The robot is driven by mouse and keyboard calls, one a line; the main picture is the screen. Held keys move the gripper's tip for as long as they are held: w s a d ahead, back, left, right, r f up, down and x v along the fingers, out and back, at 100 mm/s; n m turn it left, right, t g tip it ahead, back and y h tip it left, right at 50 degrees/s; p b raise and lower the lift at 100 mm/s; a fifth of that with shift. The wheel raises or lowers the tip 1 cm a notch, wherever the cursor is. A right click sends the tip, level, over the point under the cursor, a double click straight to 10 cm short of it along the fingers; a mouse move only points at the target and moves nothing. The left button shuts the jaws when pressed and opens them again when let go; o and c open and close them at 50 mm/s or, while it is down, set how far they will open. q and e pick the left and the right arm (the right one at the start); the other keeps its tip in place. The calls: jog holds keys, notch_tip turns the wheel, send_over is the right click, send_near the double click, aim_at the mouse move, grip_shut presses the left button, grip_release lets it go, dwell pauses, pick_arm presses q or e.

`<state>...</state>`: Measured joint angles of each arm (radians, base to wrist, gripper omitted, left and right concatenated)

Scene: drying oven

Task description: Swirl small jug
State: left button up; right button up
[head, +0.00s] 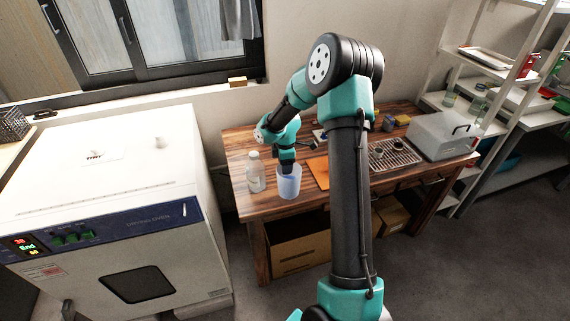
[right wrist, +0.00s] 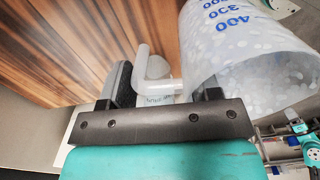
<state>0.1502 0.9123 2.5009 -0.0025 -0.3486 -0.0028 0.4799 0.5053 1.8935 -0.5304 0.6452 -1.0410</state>
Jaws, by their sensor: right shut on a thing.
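The small jug (head: 289,186) is a translucent bluish-white vessel near the front left edge of the wooden table. In the right wrist view the jug (right wrist: 248,62) carries blue graduation numbers and holds pale grains; it looks tilted there. My right gripper (head: 287,161) is at the jug's far side in the head view. Whether the jug's base touches the table cannot be told. My left gripper is not in view.
A clear bottle (head: 256,174) stands close left of the jug. An orange mat (head: 318,172) lies right of it, partly behind my arm. A wire rack (head: 398,154) and a grey box (head: 440,140) are farther right. The drying oven (head: 110,225) stands at the left.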

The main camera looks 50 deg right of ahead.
jog(key=shift+r, duration=2.05)
